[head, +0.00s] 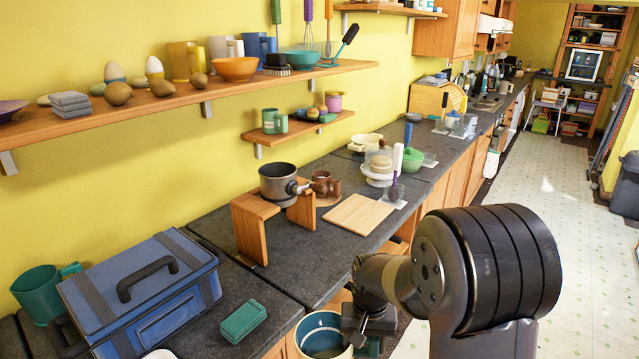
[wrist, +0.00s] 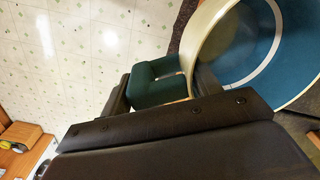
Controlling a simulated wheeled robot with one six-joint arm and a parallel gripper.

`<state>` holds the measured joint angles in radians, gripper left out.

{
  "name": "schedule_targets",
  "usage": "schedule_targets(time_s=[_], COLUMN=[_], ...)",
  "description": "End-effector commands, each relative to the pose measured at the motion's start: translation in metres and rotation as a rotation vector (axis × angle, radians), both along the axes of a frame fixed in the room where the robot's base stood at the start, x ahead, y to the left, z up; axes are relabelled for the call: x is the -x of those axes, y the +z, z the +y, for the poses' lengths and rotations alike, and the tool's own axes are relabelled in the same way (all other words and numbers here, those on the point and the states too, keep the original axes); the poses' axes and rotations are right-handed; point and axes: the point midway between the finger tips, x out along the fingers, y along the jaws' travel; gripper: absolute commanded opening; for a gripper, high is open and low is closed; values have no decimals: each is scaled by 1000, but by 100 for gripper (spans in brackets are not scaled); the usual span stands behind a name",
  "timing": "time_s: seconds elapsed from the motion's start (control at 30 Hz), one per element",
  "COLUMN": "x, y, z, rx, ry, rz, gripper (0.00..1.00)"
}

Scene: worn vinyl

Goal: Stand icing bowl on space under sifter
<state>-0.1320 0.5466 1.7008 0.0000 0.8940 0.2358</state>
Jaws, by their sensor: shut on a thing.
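The icing bowl (head: 322,335) is cream outside and blue-teal inside, with a pale ring. It hangs off the counter's front edge at the bottom of the head view, its lower part cut off. My gripper (head: 368,322) is shut on its dark green handle (wrist: 158,84); the bowl's inside (wrist: 268,45) fills the right of the wrist view. The sifter (head: 280,183), a dark grey pan-like vessel, sits on a wooden stand (head: 247,228). The space under the sifter (head: 281,228), bare dark counter between the stand's legs, looks empty, though its back is partly hidden.
A wooden board (head: 360,215) lies right of the stand, with a brown mug (head: 325,186) behind. A blue toolbox (head: 145,290) and green box (head: 243,320) are on the counter at left. Bare counter (head: 235,283) lies between them and the stand. A shelf (head: 180,97) runs above.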

Motion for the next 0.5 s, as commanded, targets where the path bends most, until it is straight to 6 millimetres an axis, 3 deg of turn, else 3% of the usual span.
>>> schedule_targets(time_s=[0.03, 0.2, 0.5], x=[-3, -10, -13], y=[-15, -50, -73], z=[-11, -37, -54], rx=[0, 0, -1], ry=[10, 65, 103], rz=[5, 3, -2], gripper=[0, 0, 0])
